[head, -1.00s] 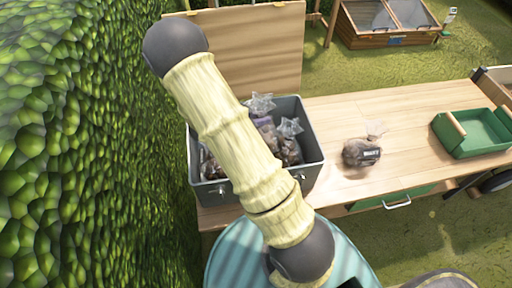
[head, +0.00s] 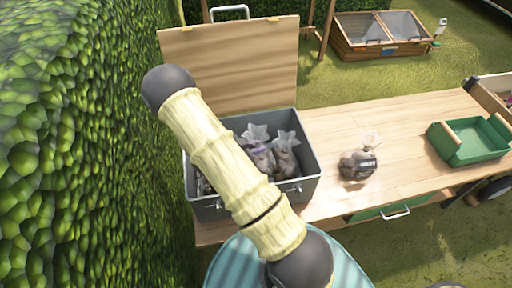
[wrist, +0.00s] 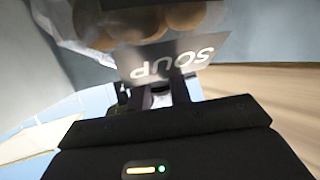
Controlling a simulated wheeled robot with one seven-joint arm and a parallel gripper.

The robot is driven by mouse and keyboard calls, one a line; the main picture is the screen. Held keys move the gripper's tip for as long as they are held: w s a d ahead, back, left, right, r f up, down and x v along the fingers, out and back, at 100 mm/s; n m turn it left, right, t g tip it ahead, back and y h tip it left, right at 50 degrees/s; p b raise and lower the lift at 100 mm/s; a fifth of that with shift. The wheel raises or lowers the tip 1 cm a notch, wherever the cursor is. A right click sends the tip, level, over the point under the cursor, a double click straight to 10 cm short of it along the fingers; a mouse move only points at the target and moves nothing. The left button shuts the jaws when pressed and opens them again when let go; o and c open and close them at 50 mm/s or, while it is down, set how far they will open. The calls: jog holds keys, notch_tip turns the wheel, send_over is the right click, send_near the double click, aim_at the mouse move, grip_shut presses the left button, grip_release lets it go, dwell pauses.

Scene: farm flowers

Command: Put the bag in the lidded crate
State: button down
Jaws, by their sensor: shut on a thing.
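My gripper (wrist: 165,88) is shut on a clear bag (wrist: 155,22) of brown round goods with a grey label reading SOUP, upside down in the wrist view. A grey surface shows behind it there. In the head view my arm hides the gripper, and I cannot tell the held bag from the others. The lidded crate (head: 308,172) is a grey box at the left end of the wooden table, its wooden lid (head: 228,65) standing open at the back. Several clear bags (head: 285,160) show inside it, partly hidden by my arm.
Another clear bag of brown goods (head: 358,165) stands on the table (head: 410,125) right of the crate. A green tray (head: 470,150) with wooden handles is at the right end. A hedge (head: 70,150) rises close on the left. The tabletop between bag and tray is clear.

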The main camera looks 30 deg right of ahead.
jog(key=shift+f, duration=0.25)
jog(key=c, duration=1.3)
grip_release()
jog(key=shift+a+r, duration=0.1)
jog(key=shift+r, duration=0.1)
jog(key=v, duration=0.7)
jog(key=shift+a, duration=0.15)
